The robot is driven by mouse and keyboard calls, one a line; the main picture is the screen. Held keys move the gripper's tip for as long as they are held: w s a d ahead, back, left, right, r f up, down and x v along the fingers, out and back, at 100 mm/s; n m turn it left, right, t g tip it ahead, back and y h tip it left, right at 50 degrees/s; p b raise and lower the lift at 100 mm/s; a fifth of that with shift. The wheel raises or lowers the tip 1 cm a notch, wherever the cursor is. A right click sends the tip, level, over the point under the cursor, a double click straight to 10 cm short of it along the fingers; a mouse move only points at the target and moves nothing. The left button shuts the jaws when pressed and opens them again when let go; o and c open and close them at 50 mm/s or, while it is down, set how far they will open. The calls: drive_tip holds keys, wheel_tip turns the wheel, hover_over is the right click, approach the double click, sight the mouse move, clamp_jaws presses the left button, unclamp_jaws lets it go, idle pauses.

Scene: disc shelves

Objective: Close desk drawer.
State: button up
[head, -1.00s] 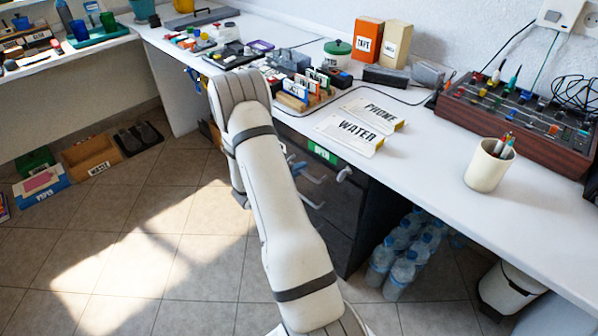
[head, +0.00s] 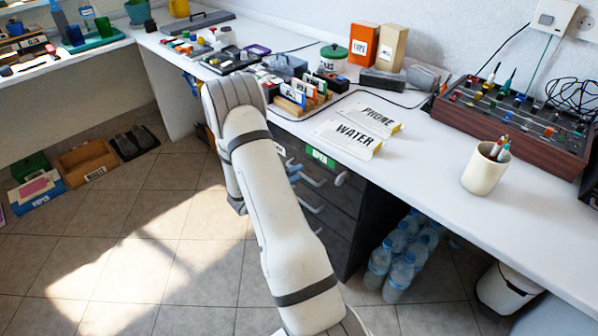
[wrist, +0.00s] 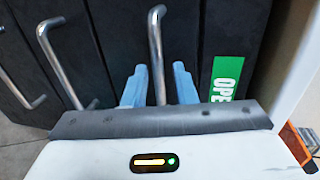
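The desk drawers are dark grey fronts under the white desktop. In the head view the drawer unit (head: 345,205) is partly hidden behind my arm. In the wrist view one drawer front (wrist: 183,30) carries a metal bar handle (wrist: 156,45). My gripper (wrist: 159,82) has its two pale blue fingers apart, one on each side of this handle. I cannot tell whether either finger touches it. A green label reading "OPE..." (wrist: 227,75) is on the panel to the right. How far any drawer stands out is not clear.
Water bottles (head: 397,262) stand on the floor right of the drawers. Signs (head: 347,134), boxes and a pen cup (head: 486,168) stand or lie on the desktop (head: 420,165). Boxes (head: 88,160) sit on the floor at the left. The floor before the drawers is open.

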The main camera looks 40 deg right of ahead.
drive_tip(key=v, duration=0.5)
drive_tip(key=shift+a+p, duration=0.35)
drive_tip(key=shift+p, duration=0.05)
drive_tip(key=s+a+r+m+g+y+p, duration=0.3)
drive_tip(key=s+r+m+p, duration=0.25)
drive_tip(key=r+m, duration=0.5)
drive_tip(key=s+a+r+m+g+y+p, duration=0.3)
drive_tip(key=s+r+m, duration=0.4)
drive_tip(key=r, duration=0.7)
drive_tip(key=s+a+r+m+t+y+p, duration=0.3)
drive_tip(key=s+a+r+m+y+p, duration=0.1)
drive_tip(key=a+r+m, duration=0.4)
drive_tip(key=s+a+r+m+t+y+p, duration=0.3)
drive_tip(key=s+a+r+m+y+p, duration=0.2)
drive_tip(key=a+r+m+p, duration=0.2)
wheel_tip(320, 180, up, 4)
drive_tip(key=a+m, duration=0.2)
drive_tip(key=m, duration=0.3)
drive_tip(key=shift+s+a+r+p, duration=0.25)
drive_tip(key=shift+s+p, duration=0.1)
drive_tip(key=shift+s, duration=0.05)
